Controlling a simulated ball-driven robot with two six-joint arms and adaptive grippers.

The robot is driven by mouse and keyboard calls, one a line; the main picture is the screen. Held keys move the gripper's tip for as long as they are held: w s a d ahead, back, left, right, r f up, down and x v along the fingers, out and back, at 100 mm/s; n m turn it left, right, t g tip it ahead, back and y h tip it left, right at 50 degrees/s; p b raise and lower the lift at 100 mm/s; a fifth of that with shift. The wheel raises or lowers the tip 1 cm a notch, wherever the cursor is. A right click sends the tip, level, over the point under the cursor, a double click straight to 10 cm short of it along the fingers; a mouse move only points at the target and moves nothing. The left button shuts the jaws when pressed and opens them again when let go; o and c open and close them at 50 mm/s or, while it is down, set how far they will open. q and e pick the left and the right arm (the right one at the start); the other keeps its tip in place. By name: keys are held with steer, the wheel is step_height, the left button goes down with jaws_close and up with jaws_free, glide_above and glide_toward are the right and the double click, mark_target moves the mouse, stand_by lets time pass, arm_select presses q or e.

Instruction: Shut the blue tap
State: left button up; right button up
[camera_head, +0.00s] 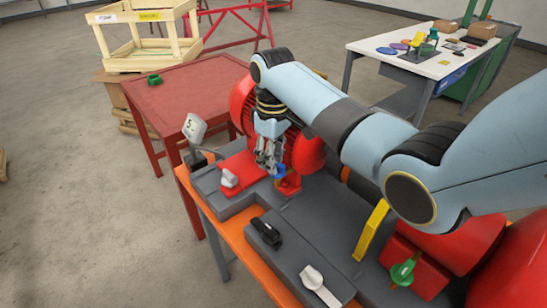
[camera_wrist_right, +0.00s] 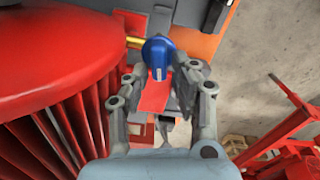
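The blue tap (camera_wrist_right: 157,52) is a round blue knob with a pale mark on its face, on a brass-coloured stem, in the right wrist view. In the head view only a small part of the blue tap (camera_head: 280,172) shows beside my fingers, low in front of the red motor. My right gripper (camera_head: 268,167) points down at it. In the wrist view my right gripper (camera_wrist_right: 162,72) is open, with a finger on either side of the tap's near edge. I cannot tell whether either finger touches it. My left gripper is not in view.
The finned red motor (camera_head: 304,152) stands close behind the gripper. A white handle (camera_head: 228,178), black handle (camera_head: 266,232), larger white handle (camera_head: 318,284), yellow lever (camera_head: 371,230) and green handle (camera_head: 403,272) are on the skid. A red table (camera_head: 190,95) stands behind.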

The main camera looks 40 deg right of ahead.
steer(key=shift+o, duration=0.7)
steer(key=shift+r, duration=0.2)
step_height(320, 180, up, 6)
steer(key=shift+a+r, duration=0.1)
steer(key=shift+r, duration=0.7)
steer(key=shift+o, duration=0.4)
